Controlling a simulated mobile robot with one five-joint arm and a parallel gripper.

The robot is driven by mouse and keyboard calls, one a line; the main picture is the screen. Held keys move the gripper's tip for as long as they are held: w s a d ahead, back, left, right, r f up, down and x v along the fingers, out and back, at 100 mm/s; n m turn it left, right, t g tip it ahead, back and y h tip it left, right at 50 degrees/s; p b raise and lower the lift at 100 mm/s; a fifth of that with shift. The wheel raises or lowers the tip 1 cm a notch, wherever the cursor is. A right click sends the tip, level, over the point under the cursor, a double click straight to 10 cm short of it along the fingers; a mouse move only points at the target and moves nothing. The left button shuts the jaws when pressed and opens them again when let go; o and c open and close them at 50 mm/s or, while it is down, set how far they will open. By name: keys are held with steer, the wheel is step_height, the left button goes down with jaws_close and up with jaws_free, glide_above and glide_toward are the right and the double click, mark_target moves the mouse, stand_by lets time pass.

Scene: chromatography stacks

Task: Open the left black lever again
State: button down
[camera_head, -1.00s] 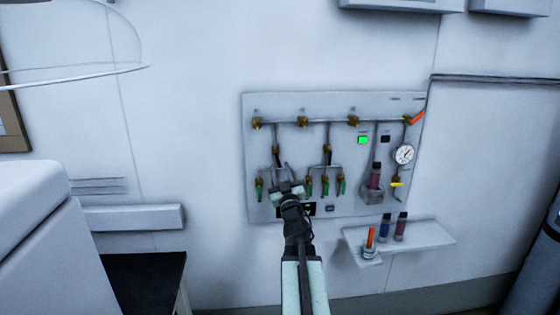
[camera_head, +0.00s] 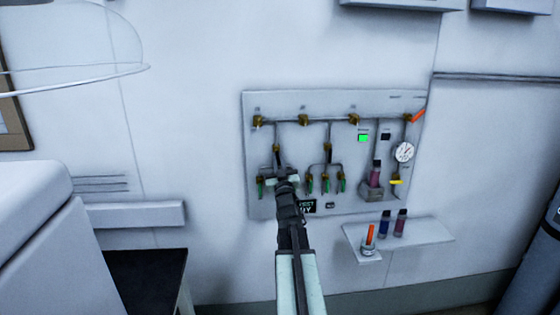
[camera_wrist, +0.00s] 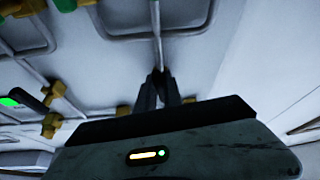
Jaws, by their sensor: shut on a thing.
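The left black lever (camera_head: 277,158) is below a brass valve (camera_head: 276,148) on the left branch of the pipe panel. My gripper (camera_head: 280,174) is at the lever's lower end and hides part of it. In the wrist view, the dark fingers of my gripper (camera_wrist: 160,83) are shut at the end of a grey pipe. The thing between them is too dark to make out fully; from its place it appears to be the left black lever. A second black lever (camera_head: 327,157) hangs on the right branch.
Several green levers (camera_head: 325,185) hang low on the panel (camera_head: 350,202), close to my gripper. A gauge (camera_head: 404,152) and a lit green indicator (camera_head: 363,138) are at right. A shelf (camera_head: 425,231) with small bottles juts out below right.

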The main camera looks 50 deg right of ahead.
steer(key=shift+w+a+m+h, duration=0.15)
steer(key=shift+m+h, duration=0.45)
steer(key=shift+m, duration=0.8)
steer(key=c, duration=1.5)
jaws_free()
steer(key=shift+g, duration=0.3)
